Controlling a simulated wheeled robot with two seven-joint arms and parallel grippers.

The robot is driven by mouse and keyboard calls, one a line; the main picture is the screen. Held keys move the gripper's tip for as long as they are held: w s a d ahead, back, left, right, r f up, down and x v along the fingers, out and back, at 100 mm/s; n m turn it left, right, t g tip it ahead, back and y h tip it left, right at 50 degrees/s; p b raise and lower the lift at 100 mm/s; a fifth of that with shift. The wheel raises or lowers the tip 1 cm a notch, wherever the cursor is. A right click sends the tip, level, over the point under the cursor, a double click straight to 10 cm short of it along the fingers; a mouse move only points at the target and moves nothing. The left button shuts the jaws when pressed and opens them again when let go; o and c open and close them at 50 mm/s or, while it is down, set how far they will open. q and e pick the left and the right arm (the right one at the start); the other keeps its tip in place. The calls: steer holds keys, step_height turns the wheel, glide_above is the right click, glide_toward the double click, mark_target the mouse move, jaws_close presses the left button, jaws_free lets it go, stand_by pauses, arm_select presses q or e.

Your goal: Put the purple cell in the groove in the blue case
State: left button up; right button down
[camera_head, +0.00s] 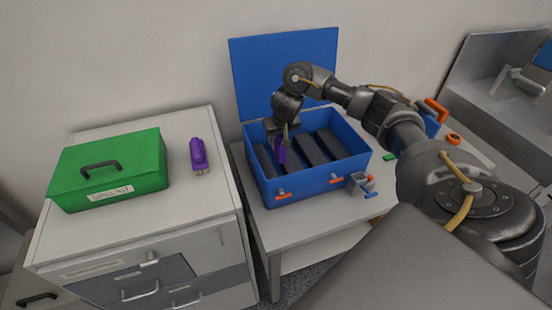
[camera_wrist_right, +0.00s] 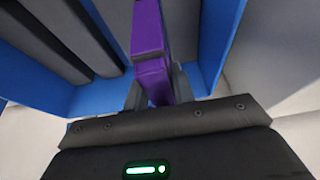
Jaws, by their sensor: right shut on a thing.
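The blue case (camera_head: 318,185) stands open on a low grey table, its lid (camera_head: 262,70) raised behind it. Dark ridges with grooves between them line its inside. My right gripper (camera_head: 280,138) reaches down into the left part of the case. It is shut on a purple cell (camera_head: 281,153), which also shows upright between the fingers in the wrist view (camera_wrist_right: 150,45). The cell's lower end is hidden, so I cannot tell whether it sits in a groove. A second purple object (camera_head: 198,155) lies on the white cabinet. My left gripper is not in view.
A green box (camera_head: 110,170) with a black handle stands on the white cabinet (camera_head: 215,190) at left. More orange and blue items lie right of the case, near my right arm.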

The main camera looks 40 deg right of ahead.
mark_target(278, 155)
steer(key=shift+f, duration=0.3)
steer(key=f+b, duration=0.2)
steer(key=f, duration=0.2)
steer(key=shift+s+b, duration=0.2)
steer(key=shift+b, duration=0.15)
steer(key=shift+w+f, duration=0.2)
steer(key=shift+f, duration=0.3)
step_height(278, 155, down, 3)
steer(key=shift+s+f+b, duration=0.1)
steer(key=shift+s+b, duration=0.05)
steer(key=shift+b, duration=1.1)
steer(key=shift+f, duration=0.5)
steer(key=shift+r, duration=0.1)
